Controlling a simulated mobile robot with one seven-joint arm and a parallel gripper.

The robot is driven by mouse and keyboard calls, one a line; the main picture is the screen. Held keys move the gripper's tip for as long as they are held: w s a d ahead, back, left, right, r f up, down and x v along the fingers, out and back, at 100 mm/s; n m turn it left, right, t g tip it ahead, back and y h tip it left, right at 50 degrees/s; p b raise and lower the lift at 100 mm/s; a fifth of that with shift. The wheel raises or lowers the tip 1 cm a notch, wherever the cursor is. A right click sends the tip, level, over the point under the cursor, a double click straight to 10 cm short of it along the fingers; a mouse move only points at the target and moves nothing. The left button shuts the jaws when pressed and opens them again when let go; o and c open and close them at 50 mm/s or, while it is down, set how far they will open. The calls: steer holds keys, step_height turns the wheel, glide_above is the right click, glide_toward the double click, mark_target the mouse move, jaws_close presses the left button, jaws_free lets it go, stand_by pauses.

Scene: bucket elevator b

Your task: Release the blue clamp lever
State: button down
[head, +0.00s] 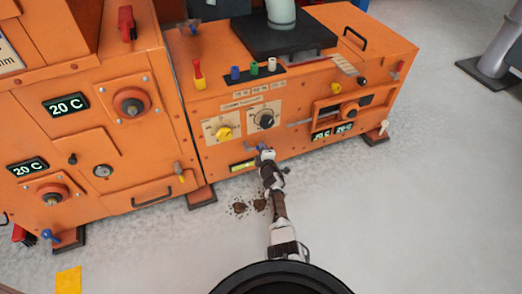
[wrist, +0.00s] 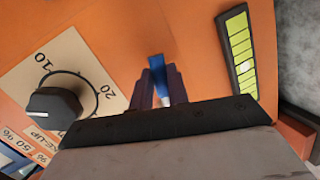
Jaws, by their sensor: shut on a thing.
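The blue clamp lever (wrist: 156,66) shows between the two dark fingers of my gripper (wrist: 159,88) in the wrist view. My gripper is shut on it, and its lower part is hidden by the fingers. In the head view my gripper (head: 264,155) reaches the lower front of the orange machine, where a bit of blue shows at its tip. A second blue-handled lever (head: 48,236) is low at the far left of the larger machine.
A yellow-green strip gauge (wrist: 238,52) and a black dial knob (wrist: 55,104) flank my gripper. The orange machine (head: 210,125) has knobs, displays and coloured levers on its front. Brown debris (head: 240,208) lies on the floor.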

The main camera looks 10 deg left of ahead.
steer(key=c, duration=1.3)
jaws_free()
steer(key=shift+c, duration=0.2)
steer(key=shift+s+d, duration=0.1)
